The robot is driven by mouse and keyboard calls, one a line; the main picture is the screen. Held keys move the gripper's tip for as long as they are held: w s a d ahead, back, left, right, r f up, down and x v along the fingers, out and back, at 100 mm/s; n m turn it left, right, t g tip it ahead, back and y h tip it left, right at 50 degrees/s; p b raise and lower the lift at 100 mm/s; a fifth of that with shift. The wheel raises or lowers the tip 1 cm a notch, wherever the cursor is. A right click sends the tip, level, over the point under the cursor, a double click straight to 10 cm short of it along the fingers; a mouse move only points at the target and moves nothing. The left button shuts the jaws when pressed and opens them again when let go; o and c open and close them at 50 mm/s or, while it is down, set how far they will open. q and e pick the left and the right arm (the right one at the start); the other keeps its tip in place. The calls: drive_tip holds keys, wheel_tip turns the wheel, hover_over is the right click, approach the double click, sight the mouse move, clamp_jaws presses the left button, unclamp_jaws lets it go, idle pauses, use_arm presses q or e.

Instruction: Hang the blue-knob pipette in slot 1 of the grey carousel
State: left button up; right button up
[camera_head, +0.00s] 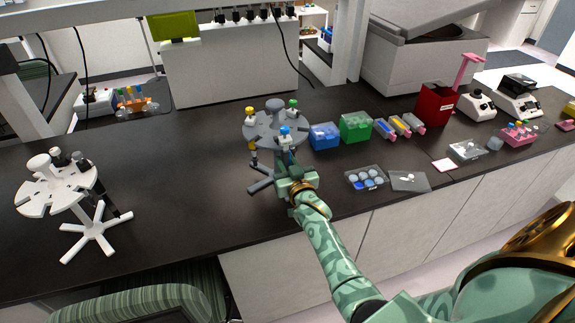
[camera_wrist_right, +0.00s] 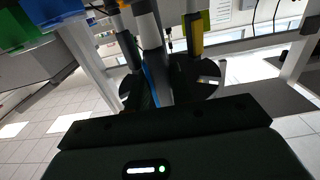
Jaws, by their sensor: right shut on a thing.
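The grey carousel (camera_head: 262,128) stands on the dark bench, with a yellow-knob pipette (camera_head: 250,113) and a green-knob pipette (camera_head: 293,104) hanging from it. The blue-knob pipette (camera_head: 285,131) is upright at the carousel's near rim. My right gripper (camera_head: 290,165) is shut on it, just in front of the carousel. In the right wrist view the held pipette (camera_wrist_right: 153,50) runs between my fingers, and a yellow-marked pipette (camera_wrist_right: 196,35) hangs beside it. I cannot tell whether the held pipette sits in a slot; slot numbers are not legible. My left gripper is out of view.
A white carousel (camera_head: 55,190) with dark pipettes stands at the left. A blue box (camera_head: 324,136) and a green box (camera_head: 355,127) stand close to the right of the grey carousel. A tube tray (camera_head: 366,178) lies near the front edge. The bench between the carousels is clear.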

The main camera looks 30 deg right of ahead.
drive_tip(key=shift+w, duration=0.2)
idle(0.4)
drive_tip(key=shift+w+d+f, duration=0.1)
drive_tip(key=shift+w+d, duration=0.05)
drive_tip(key=shift+w, duration=0.25)
drive_tip(key=shift+f+b, duration=0.25)
drive_tip(key=shift+b, duration=0.05)
idle(0.6)
drive_tip(key=o, duration=0.7)
drive_tip(key=shift+s, duration=0.1)
